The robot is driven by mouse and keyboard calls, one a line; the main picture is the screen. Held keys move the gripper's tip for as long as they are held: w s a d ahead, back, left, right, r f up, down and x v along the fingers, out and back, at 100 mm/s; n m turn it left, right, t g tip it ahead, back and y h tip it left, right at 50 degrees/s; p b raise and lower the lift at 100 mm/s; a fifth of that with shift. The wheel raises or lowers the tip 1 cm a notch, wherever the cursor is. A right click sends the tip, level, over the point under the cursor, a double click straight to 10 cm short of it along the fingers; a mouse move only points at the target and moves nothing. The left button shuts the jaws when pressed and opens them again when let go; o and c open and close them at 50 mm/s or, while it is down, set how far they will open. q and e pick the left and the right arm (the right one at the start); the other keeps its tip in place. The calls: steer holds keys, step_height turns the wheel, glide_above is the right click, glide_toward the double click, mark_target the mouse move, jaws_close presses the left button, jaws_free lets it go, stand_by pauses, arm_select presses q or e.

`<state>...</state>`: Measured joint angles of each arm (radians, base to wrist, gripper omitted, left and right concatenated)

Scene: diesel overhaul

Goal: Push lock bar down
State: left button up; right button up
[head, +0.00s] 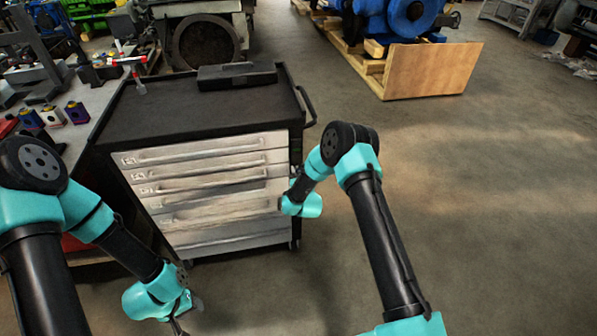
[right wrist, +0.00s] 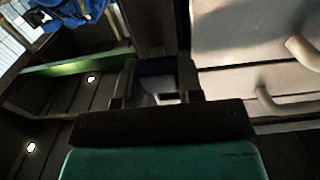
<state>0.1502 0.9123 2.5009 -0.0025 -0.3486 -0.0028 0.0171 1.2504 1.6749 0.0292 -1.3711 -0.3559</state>
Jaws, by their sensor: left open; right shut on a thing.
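The drawer cabinet (head: 215,190) has a dark vertical strip at the right edge of its front, which looks like the lock bar (head: 296,148). In the head view my right wrist covers the lower part of this edge and hides the fingers. In the right wrist view my right gripper (right wrist: 153,80) has its fingers on both sides of a dark piece, apparently part of the lock bar, and is shut on it. My left gripper (head: 180,322) is open, low in front of the cabinet near the bottom edge of the head view, only partly visible.
Drawer handles (right wrist: 268,100) stand out close to the right gripper. A black case (head: 237,75) lies on the cabinet top. A workbench (head: 85,125) with small parts is at the left. The floor (head: 480,200) to the right is clear.

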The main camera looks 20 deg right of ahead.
jaws_close()
steer(key=shift+f, duration=1.3)
steer(key=o, duration=0.7)
jaws_free()
steer(key=shift+s, duration=0.15)
steer(key=s, duration=1.1)
steer(key=s+a, duration=0.1)
steer(key=s, duration=0.5)
steer(key=shift+s, duration=0.1)
steer(key=shift+d, duration=0.1)
